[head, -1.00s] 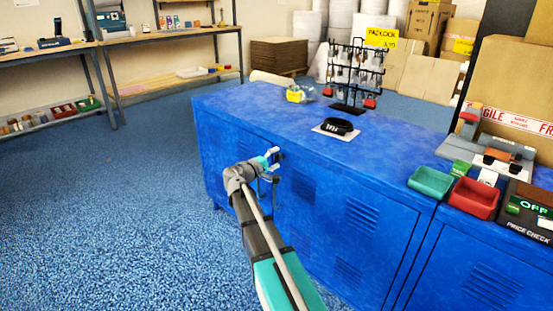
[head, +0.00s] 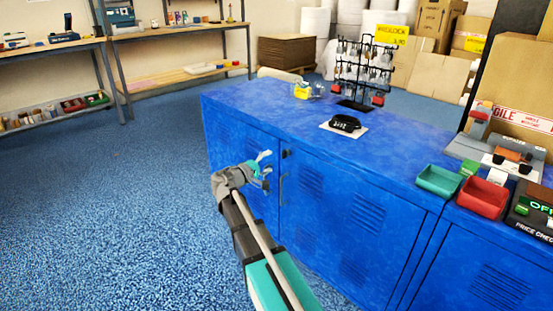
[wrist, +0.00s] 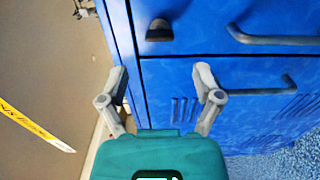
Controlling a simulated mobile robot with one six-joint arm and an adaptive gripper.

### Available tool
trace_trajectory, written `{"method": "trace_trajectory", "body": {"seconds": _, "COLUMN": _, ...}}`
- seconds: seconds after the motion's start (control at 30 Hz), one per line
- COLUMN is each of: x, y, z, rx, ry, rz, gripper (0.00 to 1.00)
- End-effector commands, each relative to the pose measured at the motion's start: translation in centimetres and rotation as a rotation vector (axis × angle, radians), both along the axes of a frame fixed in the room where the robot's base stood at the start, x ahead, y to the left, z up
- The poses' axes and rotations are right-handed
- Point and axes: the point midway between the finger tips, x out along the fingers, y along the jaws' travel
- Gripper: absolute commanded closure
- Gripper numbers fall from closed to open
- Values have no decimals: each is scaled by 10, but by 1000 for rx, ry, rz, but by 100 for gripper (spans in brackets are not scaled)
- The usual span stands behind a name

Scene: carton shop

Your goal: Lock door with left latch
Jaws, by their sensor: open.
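The blue cabinet (head: 330,200) has two doors meeting at a vertical seam, under a flat top. A dark latch knob (head: 286,153) sits near the top of the right door, beside the seam; the wrist view shows it (wrist: 159,30) too. Each door has a bar handle, shown in the wrist view as an upper handle (wrist: 275,38) and a lower handle (wrist: 265,88). My gripper (head: 264,166) is in front of the left door, just left of the knob. In the wrist view my gripper (wrist: 160,74) is open and empty, its fingers apart and not around the knob.
On the cabinet top are a dark device (head: 345,123), a padlock rack (head: 362,75), and a green tray (head: 439,181) and red tray (head: 482,198) at right. Shelves (head: 180,75) stand against the back wall. The blue floor (head: 120,210) at left is clear.

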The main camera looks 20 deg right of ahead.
Motion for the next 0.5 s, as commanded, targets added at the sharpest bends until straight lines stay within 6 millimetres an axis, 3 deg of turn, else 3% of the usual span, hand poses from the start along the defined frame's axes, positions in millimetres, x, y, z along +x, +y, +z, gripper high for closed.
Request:
{"method": "trace_trajectory", "body": {"seconds": 0.23, "x": -11, "y": 31, "z": 0, "rx": 0, "ry": 0, "rz": 1, "gripper": 17}}
{"method": "trace_trajectory", "body": {"seconds": 0.5, "x": -16, "y": 44, "z": 0, "rx": 0, "ry": 0, "rz": 0, "gripper": 17}}
